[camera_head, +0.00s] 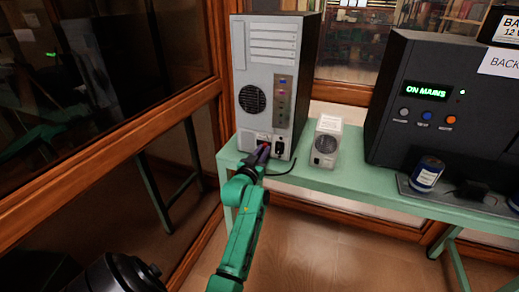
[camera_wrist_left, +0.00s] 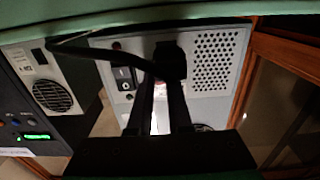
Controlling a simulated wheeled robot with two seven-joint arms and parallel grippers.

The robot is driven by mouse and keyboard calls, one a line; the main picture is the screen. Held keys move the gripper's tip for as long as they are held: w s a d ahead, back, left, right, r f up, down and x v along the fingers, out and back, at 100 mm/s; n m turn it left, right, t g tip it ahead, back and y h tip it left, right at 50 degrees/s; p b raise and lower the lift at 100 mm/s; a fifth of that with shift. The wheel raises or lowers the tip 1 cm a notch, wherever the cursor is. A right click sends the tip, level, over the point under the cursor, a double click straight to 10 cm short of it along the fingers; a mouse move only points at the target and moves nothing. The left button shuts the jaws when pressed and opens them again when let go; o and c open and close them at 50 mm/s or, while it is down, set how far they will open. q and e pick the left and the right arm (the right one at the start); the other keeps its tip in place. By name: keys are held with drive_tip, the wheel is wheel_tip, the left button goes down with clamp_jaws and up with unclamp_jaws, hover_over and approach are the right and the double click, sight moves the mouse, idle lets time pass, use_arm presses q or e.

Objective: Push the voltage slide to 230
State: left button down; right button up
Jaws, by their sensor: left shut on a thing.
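The grey computer tower (camera_head: 268,75) stands on the green bench with its back panel facing me, and its lower back fills much of the left wrist view (camera_wrist_left: 215,65). My left gripper (camera_head: 264,150) is at the panel's lower edge. In the left wrist view its fingers (camera_wrist_left: 163,82) are shut on a black cable plug (camera_wrist_left: 170,60). I cannot tell whether the plug sits in its socket. A black rocker switch (camera_wrist_left: 124,78) shows beside the fingers, and a small dark red spot (camera_wrist_left: 117,45) near it. I cannot make out the voltage slide or its reading. My right gripper is out of view.
A black cable (camera_head: 283,172) runs rightward from the plug. A small grey speaker-like box (camera_head: 326,142) stands right of the tower. A large black unit (camera_head: 440,95) reads "ON MAINS"; a blue can (camera_head: 427,175) stands before it. A wood-framed glass wall (camera_head: 90,140) is close at left.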

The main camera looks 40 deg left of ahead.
use_arm(q)
drive_tip(key=shift+w+d+f, duration=0.1)
drive_tip(key=shift+d, duration=0.2)
drive_tip(key=shift+a, duration=0.1)
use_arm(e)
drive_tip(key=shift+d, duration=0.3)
use_arm(q)
drive_tip(key=c, duration=0.9)
unclamp_jaws()
drive_tip(key=shift+o, duration=0.3)
drive_tip(key=shift+d, duration=0.2)
drive_tip(key=shift+a, duration=0.1)
drive_tip(key=v, duration=1.4)
drive_tip(key=shift+s+b, duration=0.25)
drive_tip(key=shift+b, duration=0.15)
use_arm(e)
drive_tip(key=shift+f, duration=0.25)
